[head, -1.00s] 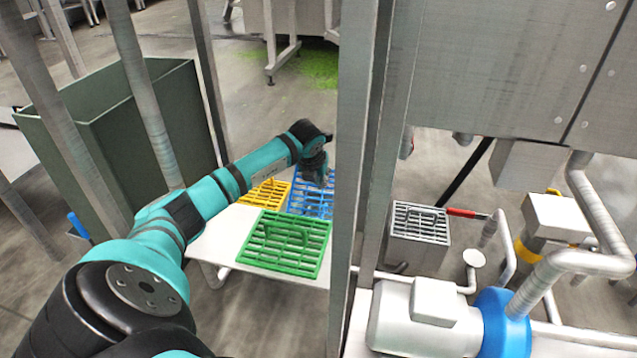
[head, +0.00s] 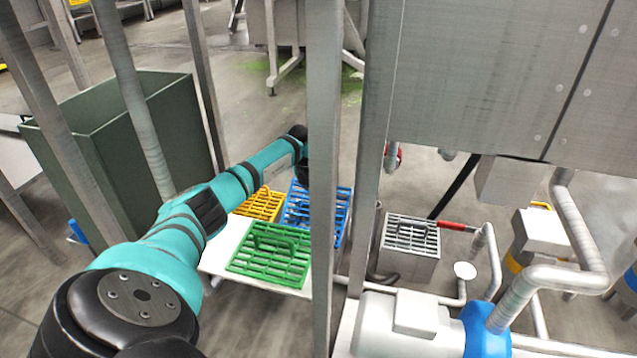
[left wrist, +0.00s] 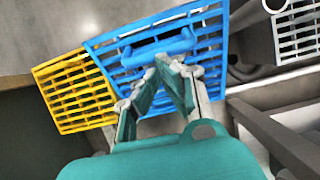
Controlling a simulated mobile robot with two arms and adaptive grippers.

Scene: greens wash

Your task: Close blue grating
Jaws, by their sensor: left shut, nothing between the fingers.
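The blue grating (head: 297,210) lies beside the white top in the head view, partly hidden by a metal post. It fills the upper middle of the left wrist view (left wrist: 205,45), with its raised blue handle bar (left wrist: 158,48) crossing it. Its hinge and how far it is open cannot be told. My left gripper (head: 303,172) is over the far end of the blue grating in the head view, partly behind the post. In the left wrist view its fingers (left wrist: 160,85) are shut and empty, just short of the handle bar; contact is unclear. My right gripper is out of view.
A yellow grating (head: 262,205) and a green grating (head: 268,255) lie beside the blue one. A metal post (head: 323,130) stands in front. A green bin (head: 120,150) stands left.

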